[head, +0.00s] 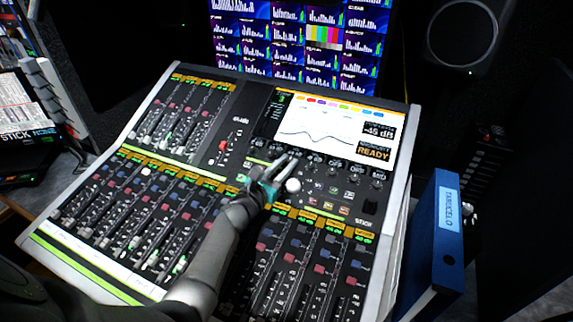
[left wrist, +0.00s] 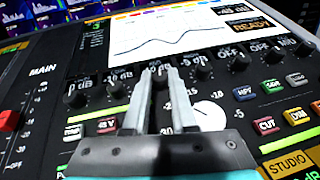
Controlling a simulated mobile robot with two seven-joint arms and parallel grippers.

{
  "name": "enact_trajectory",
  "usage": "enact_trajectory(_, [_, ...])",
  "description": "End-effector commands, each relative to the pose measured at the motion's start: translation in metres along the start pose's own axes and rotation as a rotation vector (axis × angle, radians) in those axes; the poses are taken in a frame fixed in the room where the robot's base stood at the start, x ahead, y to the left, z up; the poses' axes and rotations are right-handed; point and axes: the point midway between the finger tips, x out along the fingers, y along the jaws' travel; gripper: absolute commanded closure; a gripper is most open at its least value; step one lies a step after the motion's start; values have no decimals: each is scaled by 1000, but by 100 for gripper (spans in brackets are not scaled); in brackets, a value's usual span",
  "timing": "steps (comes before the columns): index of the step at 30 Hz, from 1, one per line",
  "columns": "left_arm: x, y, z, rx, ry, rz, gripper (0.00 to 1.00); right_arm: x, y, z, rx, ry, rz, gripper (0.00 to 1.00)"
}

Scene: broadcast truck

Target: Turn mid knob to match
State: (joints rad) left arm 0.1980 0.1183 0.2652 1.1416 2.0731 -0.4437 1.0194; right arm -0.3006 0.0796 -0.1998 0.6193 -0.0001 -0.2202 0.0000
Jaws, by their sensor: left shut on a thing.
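A row of small black knobs runs under the mixing console's screen (head: 330,130). My left gripper (head: 285,162) reaches over this row from the lower left. In the left wrist view its two fingers (left wrist: 160,78) are on either side of one dark knob (left wrist: 160,83) and close on it. The fingers hide most of that knob, so its pointer cannot be read. The label above it is partly covered. The screen shows a blue curve, a dB reading and the word READY. My right gripper is not in view.
A large white dial (left wrist: 209,114) sits just right of my fingers. Other knobs (left wrist: 117,90) stand close on both sides. Several faders fill the console (head: 120,210). A blue binder (head: 437,240) stands at the right, under a speaker (head: 465,35).

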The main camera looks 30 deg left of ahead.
Motion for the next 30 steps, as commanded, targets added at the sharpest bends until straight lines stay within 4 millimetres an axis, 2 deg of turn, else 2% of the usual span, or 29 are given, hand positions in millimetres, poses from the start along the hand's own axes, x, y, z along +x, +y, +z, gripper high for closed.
enact_trajectory(15, [1, 7, -2, 120, 3, -276, 100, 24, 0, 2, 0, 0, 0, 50])
enact_trajectory(30, [1, 7, 0, 137, 2, -323, 100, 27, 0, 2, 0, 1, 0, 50])
